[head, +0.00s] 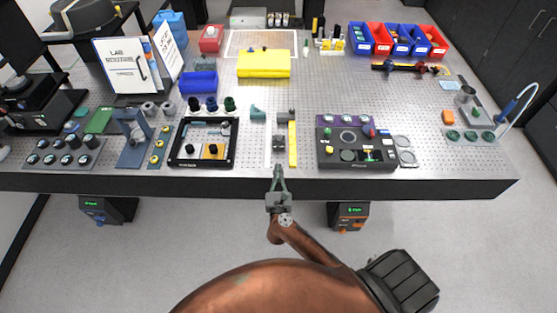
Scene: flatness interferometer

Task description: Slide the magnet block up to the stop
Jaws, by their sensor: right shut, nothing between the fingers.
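A small dark grey block (279,142), which looks like the magnet block, sits on a pale track near the front edge of the table. A grey piece (286,115), which looks like the stop, stands at the far end of the track, with a gap between it and the block. A yellow strip (293,144) runs along the right side of the track. My right gripper (279,169) is shut and empty at the table's front edge, just on the near side of the block. Whether its tips touch the block I cannot tell. My left gripper is not in view.
A small teal piece (257,112) lies left of the stop. A yellow case (264,64) lies farther back.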

